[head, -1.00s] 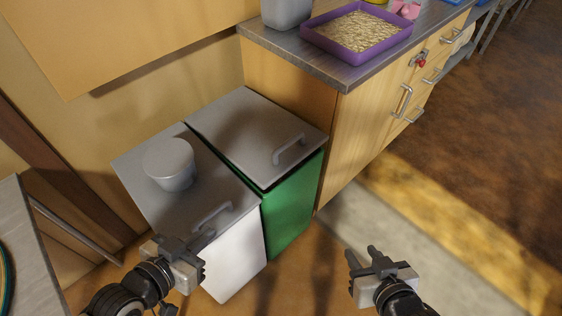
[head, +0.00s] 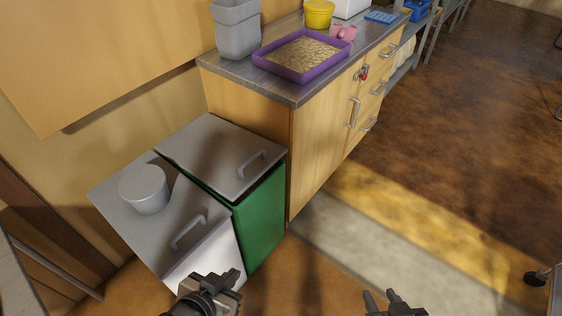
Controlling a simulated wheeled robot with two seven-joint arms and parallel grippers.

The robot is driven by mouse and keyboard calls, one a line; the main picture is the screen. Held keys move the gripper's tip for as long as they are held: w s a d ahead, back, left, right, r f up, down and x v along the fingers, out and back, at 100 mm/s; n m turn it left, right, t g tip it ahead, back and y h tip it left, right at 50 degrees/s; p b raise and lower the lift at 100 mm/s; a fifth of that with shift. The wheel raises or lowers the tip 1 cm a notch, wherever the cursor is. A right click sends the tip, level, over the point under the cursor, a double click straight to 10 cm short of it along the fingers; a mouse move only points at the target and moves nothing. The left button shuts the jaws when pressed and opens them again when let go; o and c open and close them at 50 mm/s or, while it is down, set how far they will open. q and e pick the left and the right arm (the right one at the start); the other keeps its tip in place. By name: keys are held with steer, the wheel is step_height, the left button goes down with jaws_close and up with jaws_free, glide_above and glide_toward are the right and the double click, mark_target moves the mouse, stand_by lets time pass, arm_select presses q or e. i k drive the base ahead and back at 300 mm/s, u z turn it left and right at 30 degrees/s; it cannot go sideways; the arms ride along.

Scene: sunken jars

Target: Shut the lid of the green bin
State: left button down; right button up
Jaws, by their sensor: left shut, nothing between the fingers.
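The green bin (head: 262,222) stands against the wooden cabinet. Its grey lid (head: 213,150) with a bar handle (head: 252,163) lies over the top. A thin dark gap and a strip of green show along the lid's left edge, and I cannot tell whether it is fully seated. My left gripper (head: 229,278) is shut and empty, low in the picture in front of the white bin and apart from the green bin's lid. My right gripper (head: 381,294) is open and empty at the bottom edge, right of the bins, over the floor.
A white bin (head: 212,260) with a grey lid (head: 135,222) stands left of the green bin, a grey pot (head: 145,190) on top. The counter (head: 285,92) holds a purple tray (head: 303,56), a grey container (head: 237,30) and a yellow tub (head: 319,13). The floor at right is open.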

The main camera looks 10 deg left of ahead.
mark_target(226, 157)
steer(key=z, duration=0.05)
steer(key=i, duration=0.9)
steer(key=u, duration=0.4)
